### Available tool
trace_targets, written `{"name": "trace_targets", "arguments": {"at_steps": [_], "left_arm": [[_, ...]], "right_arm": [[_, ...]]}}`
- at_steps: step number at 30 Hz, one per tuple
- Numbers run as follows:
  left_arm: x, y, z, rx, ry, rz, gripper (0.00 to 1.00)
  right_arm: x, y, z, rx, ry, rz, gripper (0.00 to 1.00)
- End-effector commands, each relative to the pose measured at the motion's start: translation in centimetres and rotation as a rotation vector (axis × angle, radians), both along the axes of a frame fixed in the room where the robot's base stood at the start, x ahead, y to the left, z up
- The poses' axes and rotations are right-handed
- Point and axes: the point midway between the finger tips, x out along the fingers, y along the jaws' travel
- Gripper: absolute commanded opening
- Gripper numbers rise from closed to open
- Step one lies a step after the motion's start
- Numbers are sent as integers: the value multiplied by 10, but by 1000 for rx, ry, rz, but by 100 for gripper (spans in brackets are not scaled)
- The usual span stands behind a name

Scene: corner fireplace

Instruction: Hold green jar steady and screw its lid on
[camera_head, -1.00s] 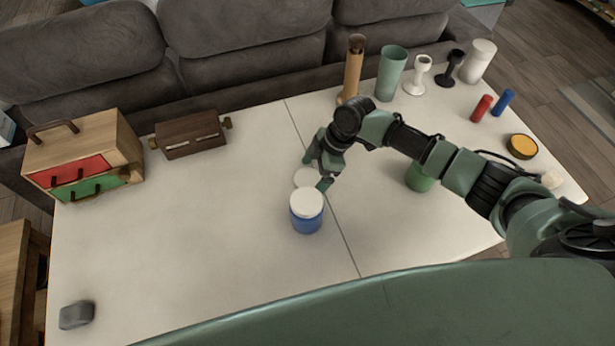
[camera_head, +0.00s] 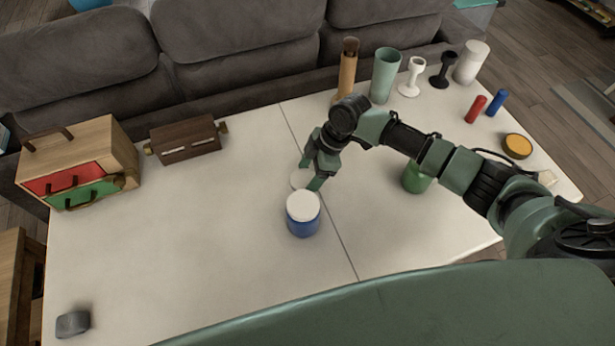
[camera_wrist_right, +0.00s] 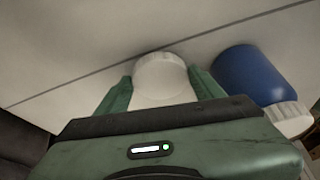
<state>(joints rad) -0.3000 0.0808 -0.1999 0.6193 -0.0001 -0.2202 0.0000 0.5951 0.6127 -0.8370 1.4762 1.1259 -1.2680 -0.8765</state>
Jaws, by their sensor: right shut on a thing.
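The green jar (camera_head: 416,178) stands upright on the table, partly hidden behind my right arm; its top is hidden. My right gripper (camera_head: 309,177) is shut on a small round white lid (camera_head: 299,180) just behind the blue jar. In the right wrist view, the white lid (camera_wrist_right: 162,75) sits between the two green fingers. I cannot tell whether it still touches the table. My left gripper is not in view.
A blue jar (camera_head: 303,222) with a white lid stands close to my right gripper. A drawer box (camera_head: 95,165) and a dark wooden box (camera_head: 187,140) are at the left. Cups and holders, such as a green cup (camera_head: 385,76), line the back right. The front left table is mostly clear.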

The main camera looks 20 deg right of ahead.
Motion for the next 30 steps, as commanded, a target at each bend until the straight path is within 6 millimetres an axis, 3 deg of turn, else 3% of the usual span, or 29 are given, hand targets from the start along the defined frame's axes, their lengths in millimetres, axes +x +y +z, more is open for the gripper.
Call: {"name": "trace_targets", "arguments": {"at_steps": [5,18,24,30], "left_arm": [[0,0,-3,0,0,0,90],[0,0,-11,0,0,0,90],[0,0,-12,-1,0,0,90],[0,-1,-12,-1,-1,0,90]], "right_arm": [[1,-1,33,1,-6,1,31],[1,-1,152,0,-5,0,31],[1,0,180,0,-2,-1,31],[0,0,189,0,-1,0,31]]}}
